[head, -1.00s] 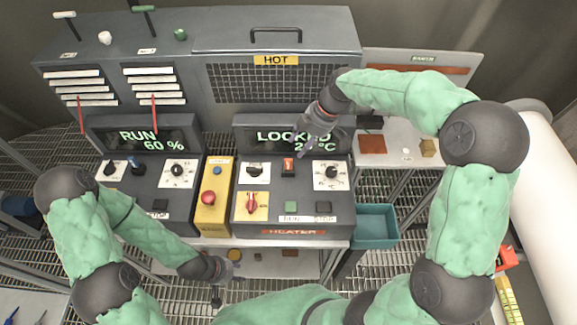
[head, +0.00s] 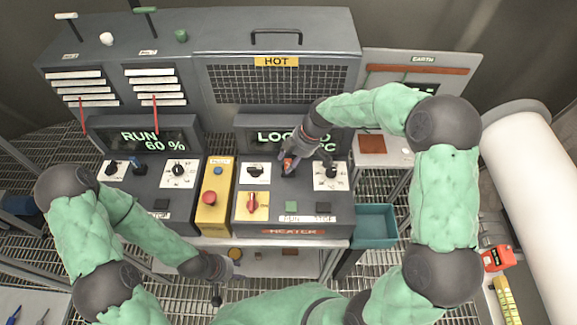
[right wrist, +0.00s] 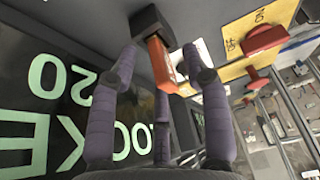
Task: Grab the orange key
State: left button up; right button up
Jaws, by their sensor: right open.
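The orange key (head: 287,164) sits upright on the heater panel, below the "LOCKED" display. In the right wrist view the orange key (right wrist: 161,62) shows as an orange block beside a black square part. My right gripper (head: 290,160) is just over it and partly hides it. In the right wrist view its purple-grey fingers (right wrist: 160,68) are open, with the key between or just beyond their tips; contact is not clear. My left gripper (head: 224,280) hangs low at the front, below the panel; its jaw opening is unclear.
A red rotary switch (head: 252,202) on a yellow plate and a black dial (head: 331,171) flank the key. A yellow box with a red button (head: 209,198) stands to the left. A teal bin (head: 375,225) is at lower right.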

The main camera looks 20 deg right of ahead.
jog(key=shift+c, duration=0.3)
grip_shut()
jog(key=shift+r, duration=0.1)
